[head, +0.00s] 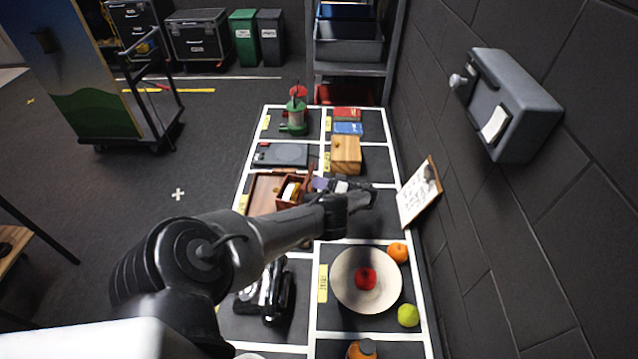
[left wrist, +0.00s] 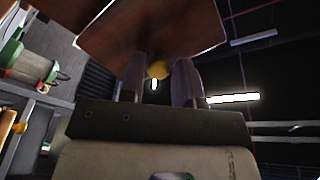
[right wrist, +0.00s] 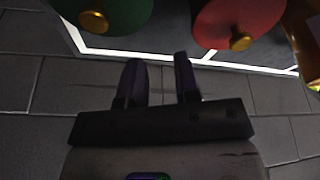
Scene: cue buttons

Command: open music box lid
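The music box (head: 288,192) is a small reddish-brown wooden box with a pale, yellowish interior showing, on the table's left column. Its lid (head: 309,182) stands raised at the box's right side. My left gripper (head: 322,184) is at the lid's right face. In the left wrist view the brown lid (left wrist: 150,35) fills the top, and a gold knob (left wrist: 158,69) shows between the two fingertips. I cannot tell whether the fingers touch it. My right gripper (right wrist: 160,65) has its fingers apart and nothing between them; it does not show clearly in the head view.
A green device with a red top (head: 296,115), a wooden box (head: 346,154) and a dark flat device (head: 281,155) stand farther back. A plate (head: 345,290) with a red fruit is nearer.

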